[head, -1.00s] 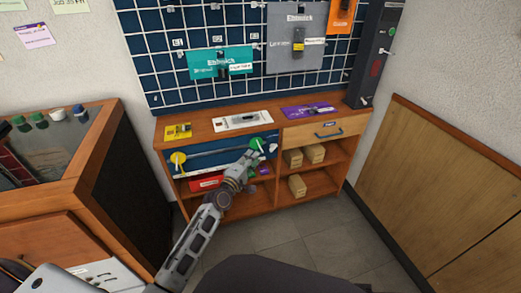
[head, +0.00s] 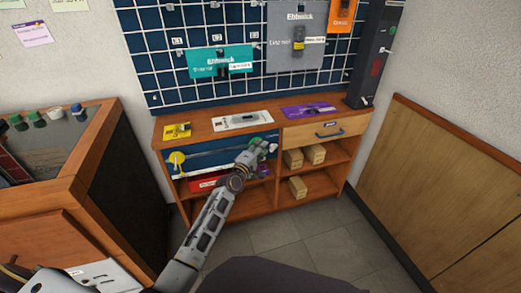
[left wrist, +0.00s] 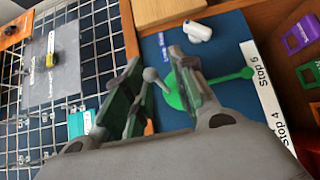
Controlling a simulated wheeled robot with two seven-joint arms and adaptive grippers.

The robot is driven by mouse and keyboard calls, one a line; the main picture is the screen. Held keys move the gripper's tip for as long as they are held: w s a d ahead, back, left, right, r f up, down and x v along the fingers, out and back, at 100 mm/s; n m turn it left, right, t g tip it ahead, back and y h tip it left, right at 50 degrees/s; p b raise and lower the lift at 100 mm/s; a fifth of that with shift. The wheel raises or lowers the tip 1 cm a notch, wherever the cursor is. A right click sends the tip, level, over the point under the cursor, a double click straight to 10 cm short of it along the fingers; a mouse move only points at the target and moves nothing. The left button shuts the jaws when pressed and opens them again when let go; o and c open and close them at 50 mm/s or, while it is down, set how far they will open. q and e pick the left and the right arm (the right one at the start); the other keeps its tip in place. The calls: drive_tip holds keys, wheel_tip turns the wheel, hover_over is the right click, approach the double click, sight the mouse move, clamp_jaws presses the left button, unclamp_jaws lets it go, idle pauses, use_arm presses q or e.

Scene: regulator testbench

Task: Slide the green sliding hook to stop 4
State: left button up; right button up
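The green sliding hook (head: 256,141) is at the right part of the blue panel on the shelf unit's front; my left gripper partly covers it in the head view. In the left wrist view the green hook (left wrist: 220,82) shows as a bar with a round end, beside a white strip reading "Stop 6" and "Stop 4" (left wrist: 275,118). My left gripper (head: 258,154) is at the hook. Its fingers (left wrist: 157,92) are apart, with a grey ball-ended rod showing between them. I cannot tell whether they touch the hook. My right gripper is not in view.
A white part (left wrist: 198,31) is on the panel near the fingers. The floor (head: 290,235) in front is clear.

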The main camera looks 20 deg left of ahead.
use_arm(q)
drive_tip(key=shift+w, duration=0.2)
clamp_jaws()
drive_tip(key=shift+f, duration=0.1)
